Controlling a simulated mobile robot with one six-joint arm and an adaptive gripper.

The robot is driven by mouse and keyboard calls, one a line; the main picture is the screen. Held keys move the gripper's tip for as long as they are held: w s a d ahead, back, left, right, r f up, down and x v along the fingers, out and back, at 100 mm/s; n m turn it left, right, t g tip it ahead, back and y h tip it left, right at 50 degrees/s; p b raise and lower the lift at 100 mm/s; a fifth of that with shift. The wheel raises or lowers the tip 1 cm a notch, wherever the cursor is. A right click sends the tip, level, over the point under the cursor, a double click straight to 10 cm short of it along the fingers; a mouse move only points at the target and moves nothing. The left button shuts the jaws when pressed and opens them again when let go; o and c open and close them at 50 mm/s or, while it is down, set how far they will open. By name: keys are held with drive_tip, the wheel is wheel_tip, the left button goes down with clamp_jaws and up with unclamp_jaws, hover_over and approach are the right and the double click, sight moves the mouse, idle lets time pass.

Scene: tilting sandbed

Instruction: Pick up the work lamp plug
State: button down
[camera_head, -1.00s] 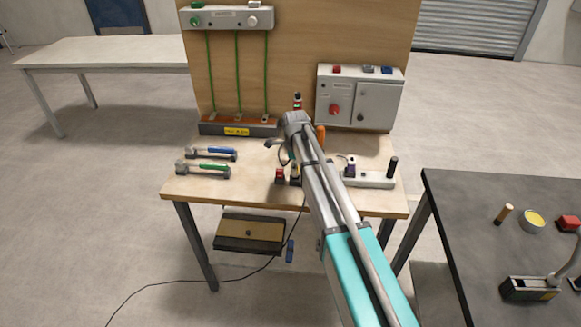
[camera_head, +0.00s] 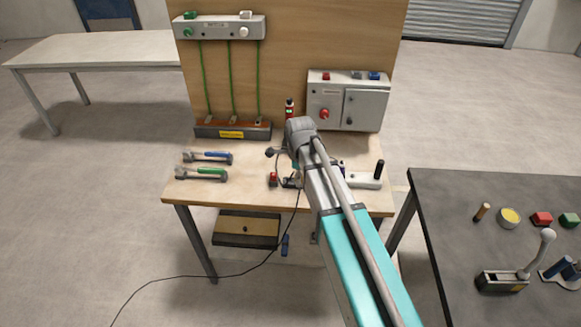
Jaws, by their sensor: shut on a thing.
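My arm reaches over the wooden workbench (camera_head: 235,187), and my gripper (camera_head: 291,174) is low over its front part, mostly hidden behind my own wrist. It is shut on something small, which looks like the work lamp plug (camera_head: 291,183). The plug is dark and only partly visible. A thin black cable (camera_head: 296,207) runs from there over the bench's front edge and down across the floor to the left. I cannot tell whether the plug touches the bench top.
A small red object (camera_head: 273,179) is just left of my gripper. Two hand tools with blue (camera_head: 208,157) and green (camera_head: 202,174) handles lie to the left. A white power strip (camera_head: 363,181) is at right. A grey control box (camera_head: 347,101) stands behind.

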drive_tip(key=shift+s+d+r, duration=0.25)
drive_tip(key=shift+s+r, duration=0.05)
drive_tip(key=shift+s, duration=0.35)
